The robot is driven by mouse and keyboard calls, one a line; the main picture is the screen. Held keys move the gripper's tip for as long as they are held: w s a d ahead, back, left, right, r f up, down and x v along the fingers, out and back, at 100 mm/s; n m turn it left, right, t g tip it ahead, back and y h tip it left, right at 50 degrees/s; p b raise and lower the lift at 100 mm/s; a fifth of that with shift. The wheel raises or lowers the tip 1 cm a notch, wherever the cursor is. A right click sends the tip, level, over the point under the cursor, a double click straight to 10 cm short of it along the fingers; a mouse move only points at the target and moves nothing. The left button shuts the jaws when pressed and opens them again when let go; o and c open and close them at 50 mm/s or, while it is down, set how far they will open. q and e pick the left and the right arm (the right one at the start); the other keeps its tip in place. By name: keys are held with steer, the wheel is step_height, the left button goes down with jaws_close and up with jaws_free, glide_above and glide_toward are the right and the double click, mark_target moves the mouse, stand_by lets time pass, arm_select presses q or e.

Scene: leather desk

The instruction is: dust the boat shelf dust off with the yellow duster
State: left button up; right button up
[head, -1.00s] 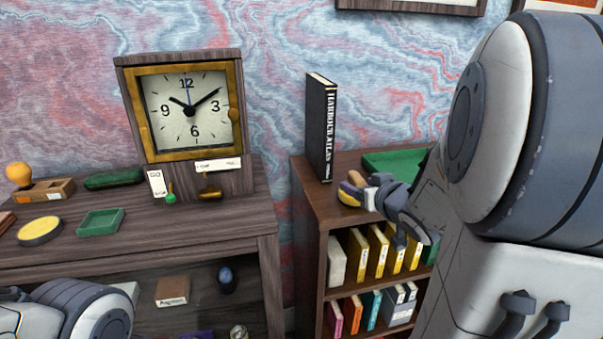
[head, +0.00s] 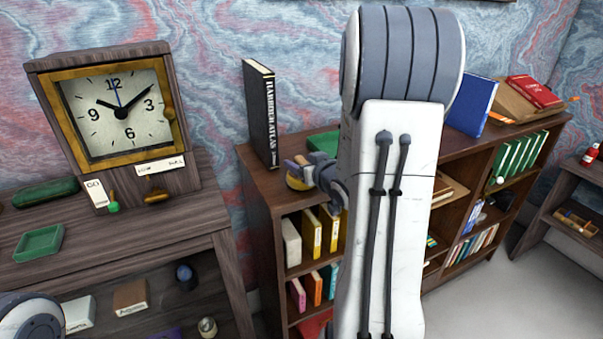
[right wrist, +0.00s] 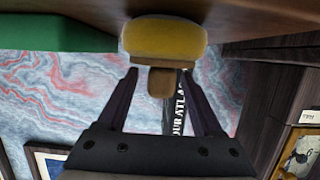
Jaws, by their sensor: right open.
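The yellow duster (head: 296,184) sits on top of the brown bookcase (head: 262,187), near its left end and in front of the black atlas. In the right wrist view the duster's yellow pad (right wrist: 163,38) lies against the brown top, and its short brown handle (right wrist: 161,83) points toward my gripper. My right gripper (right wrist: 160,76) is open, with its fingertips on either side of the handle and visible gaps. In the head view my right gripper (head: 312,172) is small and partly hidden by my arm. My left gripper is out of view. I cannot make out any boat or dust.
The upright black atlas (head: 260,112) stands close behind the duster. A green tray (head: 322,143) lies beyond, partly behind my arm. A blue book (head: 471,106) and a red book (head: 535,91) are farther right. The clock (head: 116,109) stands on the left desk.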

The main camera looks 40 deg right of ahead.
mark_target(297, 161)
steer(key=shift+x, duration=1.55)
steer(key=shift+s, duration=0.1)
jaws_close()
